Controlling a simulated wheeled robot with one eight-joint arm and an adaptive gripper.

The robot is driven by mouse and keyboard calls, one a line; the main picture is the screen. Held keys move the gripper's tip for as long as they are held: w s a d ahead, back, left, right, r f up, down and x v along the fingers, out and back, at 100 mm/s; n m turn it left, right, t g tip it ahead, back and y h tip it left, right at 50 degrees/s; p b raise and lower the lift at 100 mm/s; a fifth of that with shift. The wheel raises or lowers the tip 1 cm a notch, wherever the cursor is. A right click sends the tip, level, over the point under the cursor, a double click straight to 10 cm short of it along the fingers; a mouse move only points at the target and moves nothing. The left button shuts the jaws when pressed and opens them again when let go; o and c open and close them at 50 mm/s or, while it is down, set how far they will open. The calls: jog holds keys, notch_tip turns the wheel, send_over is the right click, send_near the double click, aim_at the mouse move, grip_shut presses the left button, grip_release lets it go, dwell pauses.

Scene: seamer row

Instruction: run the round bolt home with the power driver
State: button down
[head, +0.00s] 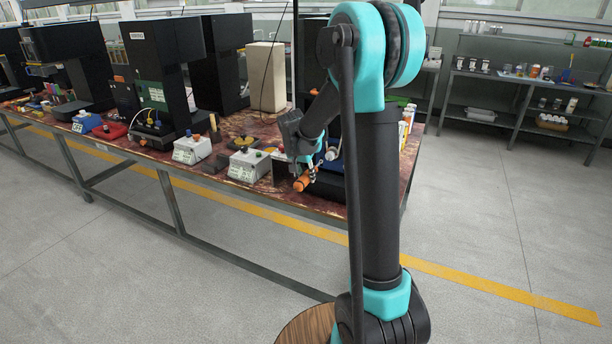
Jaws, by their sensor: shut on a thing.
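My gripper (311,171) is small in the head view, at the near edge of the long bench at its right end. It is shut on an orange cylindrical tool (302,182), which looks like the power driver. The orange body sticks out toward the aisle, beside a dark machine base. My forearm and wrist hide part of the tool and the spot behind it. I cannot make out the round bolt at this size, nor whether the driver touches anything.
The bench (120,153) carries black machines (157,75) and small control boxes with buttons, such as a white one (249,165) left of my gripper. A cream block (268,77) stands behind. Shelves (520,85) line the back right. The grey floor right of my arm is clear.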

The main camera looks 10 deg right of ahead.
aim_at(299, 182)
jog(key=shift+w+d, duration=0.2)
jog(key=shift+w, duration=0.05)
dwell(1.2)
jog(key=shift+s+a, duration=0.65)
jog(key=shift+s, duration=0.25)
jog(key=shift+s+a, duration=0.6)
jog(key=shift+s, duration=0.2)
jog(key=shift+s+a, duration=0.55)
jog(key=shift+s, duration=0.25)
